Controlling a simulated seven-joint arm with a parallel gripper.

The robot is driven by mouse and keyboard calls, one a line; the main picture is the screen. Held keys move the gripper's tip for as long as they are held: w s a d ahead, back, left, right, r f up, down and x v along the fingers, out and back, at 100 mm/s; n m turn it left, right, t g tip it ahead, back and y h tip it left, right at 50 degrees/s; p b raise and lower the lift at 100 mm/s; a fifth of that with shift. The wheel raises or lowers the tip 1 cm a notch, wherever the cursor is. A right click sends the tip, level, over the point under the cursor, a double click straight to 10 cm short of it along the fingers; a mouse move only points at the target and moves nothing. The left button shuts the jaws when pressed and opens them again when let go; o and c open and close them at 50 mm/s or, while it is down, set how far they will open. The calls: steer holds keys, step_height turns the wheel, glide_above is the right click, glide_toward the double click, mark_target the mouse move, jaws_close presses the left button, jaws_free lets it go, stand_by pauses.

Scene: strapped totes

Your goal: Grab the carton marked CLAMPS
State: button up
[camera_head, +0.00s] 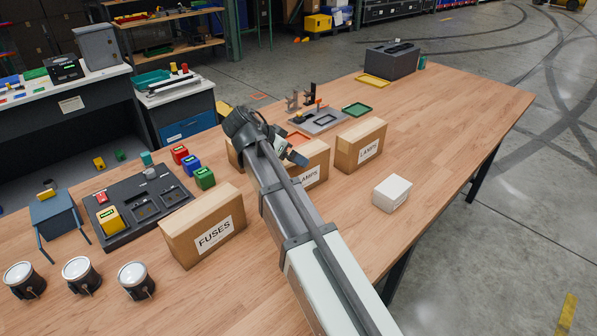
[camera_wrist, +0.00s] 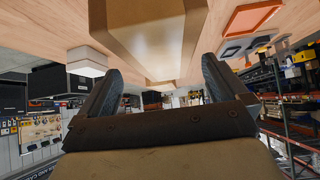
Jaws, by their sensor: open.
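The middle carton (camera_head: 317,158) stands on the table, partly behind my arm in the head view. Its label ends in "AMPS"; its first letters are hidden. To its right is a carton (camera_head: 371,139) whose label reads LAMPS. A carton marked FUSES (camera_head: 190,227) stands nearer on the left. Another carton (camera_head: 234,156) is mostly hidden behind my arm. My gripper (camera_head: 291,152) is open, at the near-left top of the middle carton. In the wrist view, upside down, a brown carton (camera_wrist: 150,35) lies ahead between the open fingers of my gripper (camera_wrist: 162,76); no label shows there.
A white box (camera_head: 392,191) sits right of the cartons; it also shows in the wrist view (camera_wrist: 87,60). An orange tray (camera_wrist: 250,18) lies beside the carton. A grey fixture (camera_head: 318,120) and a green tray (camera_head: 356,109) are behind.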

steer(key=x, duration=0.5)
steer(key=shift+w+a+r, duration=0.1)
steer(key=shift+w, duration=0.05)
jaws_close()
stand_by(0.8)
